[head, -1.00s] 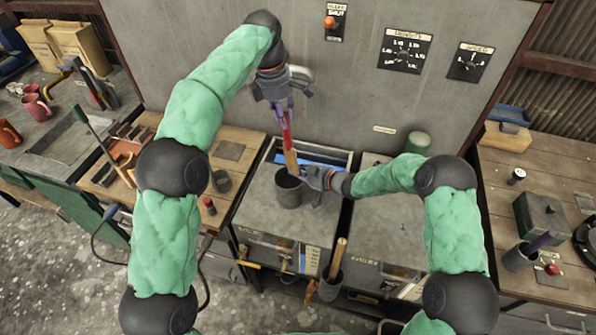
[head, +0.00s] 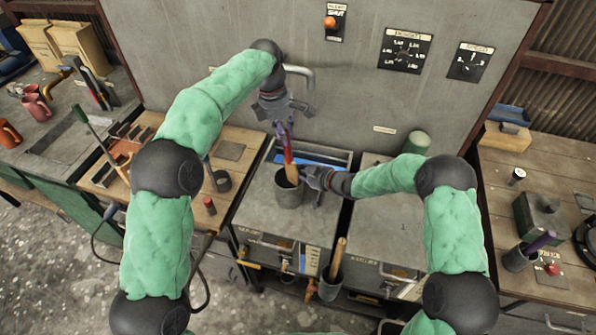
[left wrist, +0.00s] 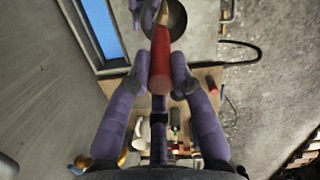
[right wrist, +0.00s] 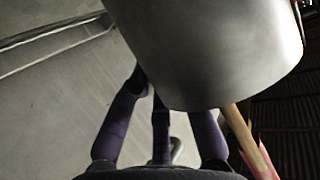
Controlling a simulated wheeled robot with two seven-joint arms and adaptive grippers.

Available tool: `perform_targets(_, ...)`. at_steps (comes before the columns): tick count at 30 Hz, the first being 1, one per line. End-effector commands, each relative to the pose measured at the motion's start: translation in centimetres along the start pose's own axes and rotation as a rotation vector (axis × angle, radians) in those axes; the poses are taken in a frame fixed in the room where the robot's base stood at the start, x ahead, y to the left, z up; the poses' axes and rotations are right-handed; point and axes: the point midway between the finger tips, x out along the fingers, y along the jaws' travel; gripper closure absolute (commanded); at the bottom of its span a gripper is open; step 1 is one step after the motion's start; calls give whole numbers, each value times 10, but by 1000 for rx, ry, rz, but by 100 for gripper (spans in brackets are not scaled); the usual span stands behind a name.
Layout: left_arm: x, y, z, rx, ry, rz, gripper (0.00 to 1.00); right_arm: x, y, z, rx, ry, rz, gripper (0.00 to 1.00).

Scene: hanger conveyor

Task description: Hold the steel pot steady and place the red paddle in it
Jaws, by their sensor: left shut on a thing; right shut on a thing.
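The steel pot (head: 289,195) is a grey open cylinder standing on the grey bench top; it fills much of the right wrist view (right wrist: 205,50). My right gripper (head: 312,178) is shut on the pot's upper right side. My left gripper (head: 284,132) is shut on the red handle of the red paddle (head: 288,155), above the pot. The paddle is nearly upright, slightly tilted, with its pale wooden end down at the pot's mouth. The red handle shows between my left fingers (left wrist: 160,75).
Another pot (head: 330,286) with a wooden handle hangs at the front below the bench top. A bent pipe (head: 303,72) on the back wall is close to my left wrist. The bench right of my right gripper is clear.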

Motion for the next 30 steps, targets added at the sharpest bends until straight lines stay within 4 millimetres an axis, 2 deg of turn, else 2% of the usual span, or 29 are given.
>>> perform_targets(5, 7, 0, -1, 0, 0, -1, 100, 1, -2, 3, 3, -5, -3, 100)
perform_targets(13, 8, 0, -1, 0, 0, 0, 100, 1, -2, 3, 3, -5, -3, 100)
perform_targets(14, 8, 0, -1, 0, 0, 0, 74, 1, -2, 3, 3, -5, -3, 100)
perform_targets(16, 8, 0, -1, 0, 0, 0, 55, 1, -2, 3, 3, -5, -3, 100)
perform_targets(17, 8, 0, -1, 0, 0, 0, 50, 1, -2, 3, 3, -5, -3, 100)
perform_targets(26, 8, 0, -1, 0, 0, -1, 50, 1, -2, 3, 3, -5, -3, 100)
perform_targets(30, 1, 0, -1, 0, -1, 2, 50, 1, -2, 3, 3, -5, -3, 100)
